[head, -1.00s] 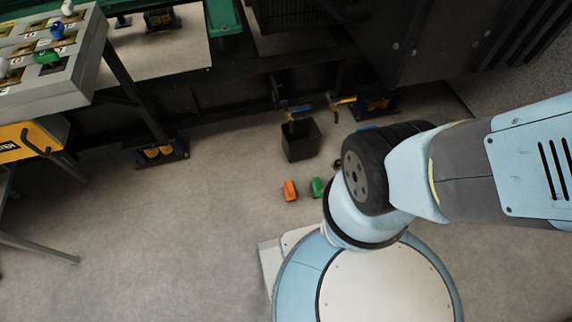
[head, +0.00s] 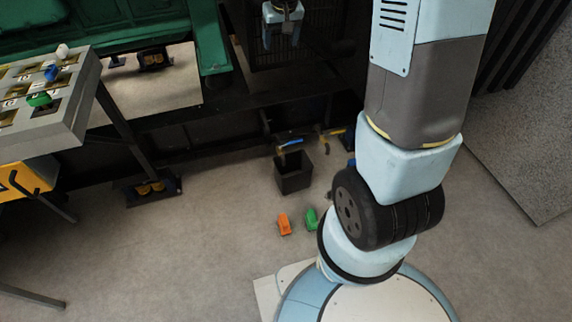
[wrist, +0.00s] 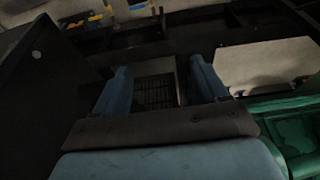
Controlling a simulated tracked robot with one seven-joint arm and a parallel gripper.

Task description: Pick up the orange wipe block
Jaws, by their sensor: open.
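The orange wipe block (head: 284,224) lies on the floor in the head view, in front of the black bin and left of a green block. My gripper (head: 284,14) is at the top of the head view, high up and far from the orange block, in front of the dark machine. In the wrist view its two blue fingers (wrist: 156,90) stand apart with nothing between them. A dark grille shows beyond the gap. The orange block is not visible in the wrist view.
A green block (head: 311,219) lies beside the orange one. A black open bin (head: 294,180) stands behind them near the dark frame. A grey panel with coloured knobs (head: 40,118) stands at the left. The floor left of the blocks is clear.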

